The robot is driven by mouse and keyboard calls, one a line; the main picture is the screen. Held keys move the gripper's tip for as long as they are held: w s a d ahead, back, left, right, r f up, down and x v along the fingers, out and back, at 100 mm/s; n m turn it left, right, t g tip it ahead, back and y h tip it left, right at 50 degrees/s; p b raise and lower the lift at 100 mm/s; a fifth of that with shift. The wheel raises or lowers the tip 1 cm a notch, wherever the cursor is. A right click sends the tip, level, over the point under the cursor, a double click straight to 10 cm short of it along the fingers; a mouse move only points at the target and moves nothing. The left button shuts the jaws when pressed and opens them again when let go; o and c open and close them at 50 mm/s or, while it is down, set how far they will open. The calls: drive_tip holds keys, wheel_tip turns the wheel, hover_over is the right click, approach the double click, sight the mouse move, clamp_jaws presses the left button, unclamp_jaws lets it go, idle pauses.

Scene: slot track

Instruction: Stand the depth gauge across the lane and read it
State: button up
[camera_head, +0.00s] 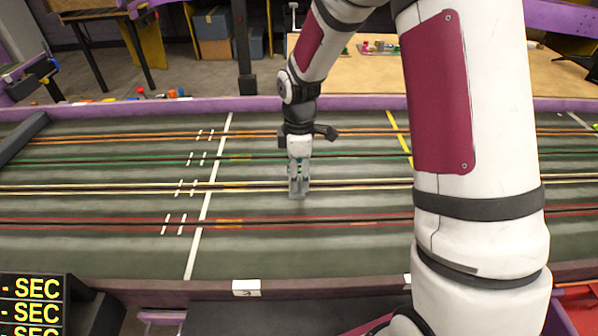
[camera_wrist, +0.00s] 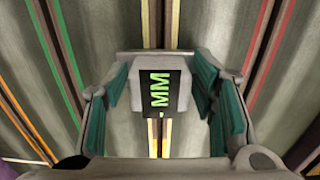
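My gripper (camera_head: 299,168) hangs over the slot track (camera_head: 350,245), above the cream-lined lane (camera_head: 370,181) and right of the white cross line. In the wrist view the gauge (camera_wrist: 137,95) sits between the teal finger pads. Its black display shows a green dash and "MM", with no digits. The cream lane runs under it, with the green-lined lane at left and the red-lined lane at right. Whether the gauge touches the track cannot be told.
A purple border (camera_head: 370,103) runs along the track's far edge. A black timing board (camera_head: 33,303) with yellow "- SEC" rows stands at the front left. A white marker (camera_head: 246,288) sits on the near edge. The surrounding track surface is clear.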

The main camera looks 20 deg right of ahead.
sight(299, 170)
idle(0.3)
wheel_tip(299, 170, up, 11)
drive_tip(key=shift+p, duration=0.85)
drive_tip(key=s+r+m+t, duration=0.1)
drive_tip(key=s+r+m, duration=0.5)
drive_tip(key=s+r, duration=0.7)
drive_tip(key=s+m+t, duration=0.1)
drive_tip(key=s+m, duration=0.7)
drive_tip(key=s, duration=1.1)
drive_tip(key=shift+f, duration=0.15)
